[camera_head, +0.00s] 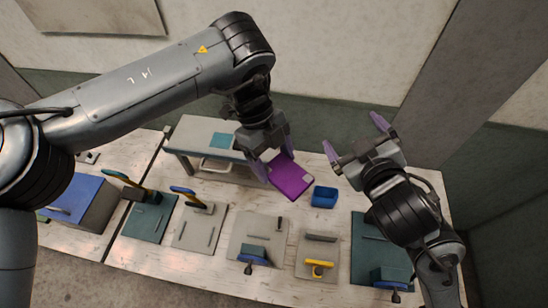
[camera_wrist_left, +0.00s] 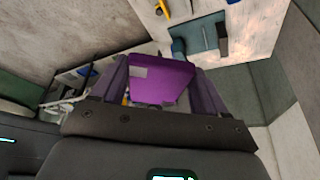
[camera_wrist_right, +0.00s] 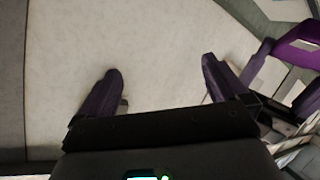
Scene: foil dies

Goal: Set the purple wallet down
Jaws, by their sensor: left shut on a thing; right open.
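The purple wallet (camera_head: 290,178) is a flat purple piece with a small paler patch, held by my left gripper (camera_head: 277,168) over the back middle of the table. My left gripper is shut on it. In the left wrist view the wallet (camera_wrist_left: 160,82) sits between the two purple fingers (camera_wrist_left: 162,88). In the head view I cannot tell how high it is above the table. My right gripper (camera_head: 353,142) is open and empty, to the right of the wallet, its fingers pointing away from the table. The right wrist view shows its fingers (camera_wrist_right: 160,90) apart, with part of the wallet (camera_wrist_right: 298,50) at the right edge.
A grey raised stand (camera_head: 190,146) with a teal square (camera_head: 219,140) is to the left. Several plates with coloured-handled tools line the front, such as a yellow-handled one (camera_head: 319,264). A blue-topped box (camera_head: 82,200) is far left.

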